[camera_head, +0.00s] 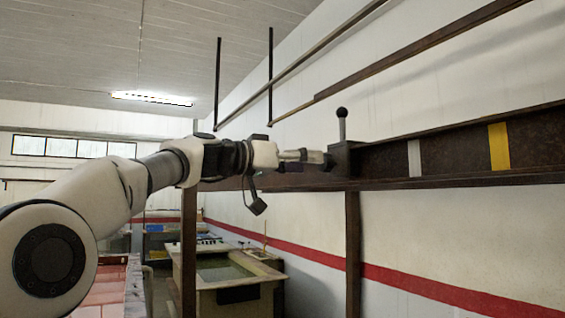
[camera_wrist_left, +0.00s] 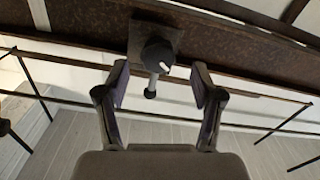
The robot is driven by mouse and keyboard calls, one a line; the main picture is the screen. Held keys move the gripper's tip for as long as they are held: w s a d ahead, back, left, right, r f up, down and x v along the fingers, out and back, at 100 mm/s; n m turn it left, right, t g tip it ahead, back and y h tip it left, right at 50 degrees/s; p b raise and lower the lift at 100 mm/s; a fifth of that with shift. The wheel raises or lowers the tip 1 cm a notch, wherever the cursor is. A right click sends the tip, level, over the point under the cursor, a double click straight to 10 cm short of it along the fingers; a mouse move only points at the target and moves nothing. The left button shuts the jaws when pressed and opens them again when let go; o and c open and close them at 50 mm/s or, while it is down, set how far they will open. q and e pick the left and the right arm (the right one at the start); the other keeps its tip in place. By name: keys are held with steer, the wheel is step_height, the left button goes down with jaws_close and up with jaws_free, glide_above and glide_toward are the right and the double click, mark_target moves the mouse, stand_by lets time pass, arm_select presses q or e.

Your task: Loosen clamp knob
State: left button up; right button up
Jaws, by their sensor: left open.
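The clamp (camera_head: 341,160) is a dark block on the brown rack rail (camera_head: 455,152), with a lever ending in a black ball (camera_head: 342,112) pointing up. In the left wrist view the clamp plate (camera_wrist_left: 136,42) carries a round black knob (camera_wrist_left: 157,50) with a white mark. The lever there points down the picture to its ball (camera_wrist_left: 150,94). My left gripper (camera_head: 318,157) is level with the clamp, just left of it. In the wrist view its open fingers (camera_wrist_left: 160,66) stand on either side of the knob and lever, with gaps on both sides. My right gripper is out of view.
The rail has a pale stripe (camera_head: 414,158) and a yellow stripe (camera_head: 498,147) right of the clamp. A dark post (camera_head: 353,255) stands below it. Thin bars hang above along the wall. A workbench (camera_head: 228,279) stands lower down behind my arm.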

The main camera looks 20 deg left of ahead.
arm_select(q)
steer(key=v, duration=0.7)
steer(key=shift+s, duration=0.1)
